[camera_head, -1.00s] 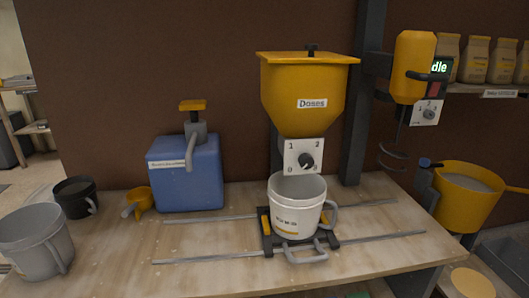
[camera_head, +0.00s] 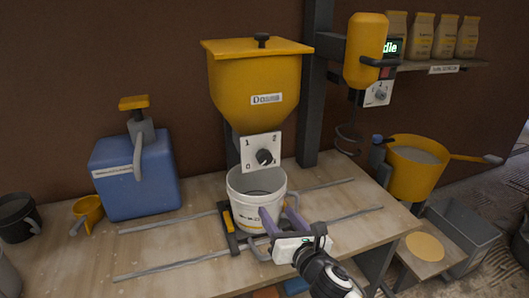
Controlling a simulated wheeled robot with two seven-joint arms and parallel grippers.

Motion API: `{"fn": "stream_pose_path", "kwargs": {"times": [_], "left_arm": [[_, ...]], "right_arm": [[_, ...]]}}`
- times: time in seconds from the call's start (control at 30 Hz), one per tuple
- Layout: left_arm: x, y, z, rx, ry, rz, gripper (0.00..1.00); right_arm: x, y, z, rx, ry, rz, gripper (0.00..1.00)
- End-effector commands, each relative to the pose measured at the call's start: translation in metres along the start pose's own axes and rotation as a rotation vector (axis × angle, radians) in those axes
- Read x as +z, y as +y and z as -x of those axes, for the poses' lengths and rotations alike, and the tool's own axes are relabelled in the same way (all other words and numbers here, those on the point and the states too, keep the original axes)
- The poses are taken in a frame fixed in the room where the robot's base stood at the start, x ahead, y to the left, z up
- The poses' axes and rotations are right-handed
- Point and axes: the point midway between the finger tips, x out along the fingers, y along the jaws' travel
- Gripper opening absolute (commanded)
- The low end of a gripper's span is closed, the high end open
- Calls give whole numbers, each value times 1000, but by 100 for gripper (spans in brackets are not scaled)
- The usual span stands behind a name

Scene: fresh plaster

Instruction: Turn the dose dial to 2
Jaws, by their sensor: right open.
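The dose dial (camera_head: 264,157) is a dark round knob on a white plate (camera_head: 249,164) marked 0, 1 and 2, below the yellow dose hopper (camera_head: 254,82). Which number the knob points to is too small to tell for sure. My right gripper (camera_head: 278,216) is open, with purple fingers reaching up from the lower right. It is in front of the white bucket and below the dial, apart from the dial. The white bucket (camera_head: 247,189) stands under the hopper, its front partly hidden by my gripper. My left gripper is not in view.
A blue canister (camera_head: 160,185) with a pump, a yellow scoop (camera_head: 87,212) and a dark mug (camera_head: 16,222) stand at left. A yellow mixer (camera_head: 365,52) with its own dial plate (camera_head: 378,93) hangs at right. A yellow bucket (camera_head: 416,178) is below it. Rails run along the bench.

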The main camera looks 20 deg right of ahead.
Motion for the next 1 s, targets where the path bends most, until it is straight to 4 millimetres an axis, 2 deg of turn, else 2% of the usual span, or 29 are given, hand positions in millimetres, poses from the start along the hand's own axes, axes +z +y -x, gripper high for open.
{"fn": "stream_pose_path", "kwargs": {"times": [0.03,0.1,0.23,0.47,0.8,1.0], "left_arm": [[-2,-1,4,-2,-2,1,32],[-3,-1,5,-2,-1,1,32],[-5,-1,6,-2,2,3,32],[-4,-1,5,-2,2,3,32],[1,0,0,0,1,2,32],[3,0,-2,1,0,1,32]], "right_arm": [[29,3,-9,1,-47,151,51],[54,5,-18,-4,-95,331,51],[82,7,-26,-22,-147,529,51],[92,8,-49,-30,-162,587,51],[101,10,-108,-27,-161,580,51],[103,10,-126,-27,-160,581,51]]}}
